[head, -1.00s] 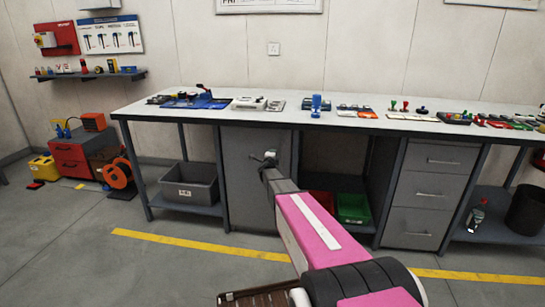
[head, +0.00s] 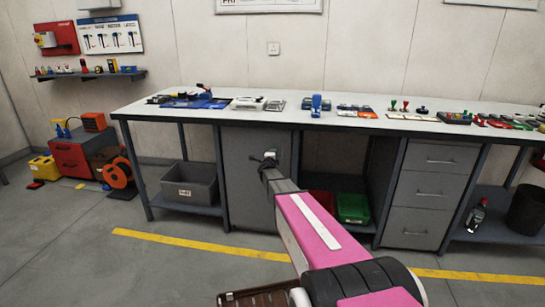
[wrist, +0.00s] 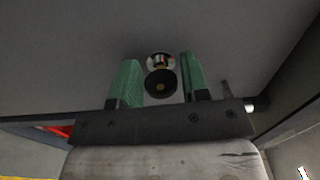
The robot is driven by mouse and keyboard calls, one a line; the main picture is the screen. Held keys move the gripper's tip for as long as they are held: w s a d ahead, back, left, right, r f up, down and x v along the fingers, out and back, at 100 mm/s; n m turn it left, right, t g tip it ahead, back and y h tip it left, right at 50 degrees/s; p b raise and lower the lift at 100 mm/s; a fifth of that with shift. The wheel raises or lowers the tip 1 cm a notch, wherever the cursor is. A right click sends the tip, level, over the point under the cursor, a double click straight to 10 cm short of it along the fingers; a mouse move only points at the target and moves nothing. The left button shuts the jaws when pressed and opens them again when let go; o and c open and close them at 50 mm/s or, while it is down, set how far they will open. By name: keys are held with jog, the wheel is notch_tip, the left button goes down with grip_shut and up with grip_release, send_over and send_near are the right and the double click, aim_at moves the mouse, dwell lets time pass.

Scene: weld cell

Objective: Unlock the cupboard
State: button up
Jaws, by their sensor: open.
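The grey cupboard door (head: 243,185) is closed under the bench, left of the middle in the head view. My gripper (head: 268,159) is at the upper right part of this door. In the wrist view my gripper (wrist: 159,62) has its two green fingers apart, one on each side of a small round fitting. The fitting shows a shiny silver ring (wrist: 161,59) and a black disc (wrist: 161,83) with a brass-coloured centre. A gap shows between each finger and the fitting. I cannot tell whether a key is in it.
The bench top (head: 225,118) above holds several tools and small parts. A grey bin (head: 190,184) stands on the shelf left of the cupboard, and a green bin (head: 352,208) to its right. A drawer unit (head: 430,190) stands further right.

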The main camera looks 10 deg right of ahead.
jog(key=v, duration=1)
jog(key=shift+s+a, duration=0.15)
jog(key=shift+s, duration=0.2)
jog(key=shift+f, duration=0.1)
jog(key=s+a+f+n+g+y, duration=0.3)
jog(key=s+a+n+g+y, duration=0.15)
jog(key=s+n, duration=0.35)
jog(key=s+a+f+n+g+y, duration=0.3)
jog(key=s+a+n+y, duration=0.2)
jog(key=s+n, duration=0.3)
jog(key=s+d+f+n+g+h, duration=0.1)
jog(key=s+n+g, duration=0.2)
jog(key=s, duration=0.7)
jog(key=s+d+f+n+g+h, duration=0.1)
jog(key=s+d+n+g, duration=0.1)
jog(key=s+g, duration=0.4)
jog(key=s+n, duration=0.1)
jog(key=s, duration=0.4)
jog(key=shift+d+f+h, duration=0.25)
jog(key=shift+f+h, duration=0.05)
jog(key=shift+h, duration=0.05)
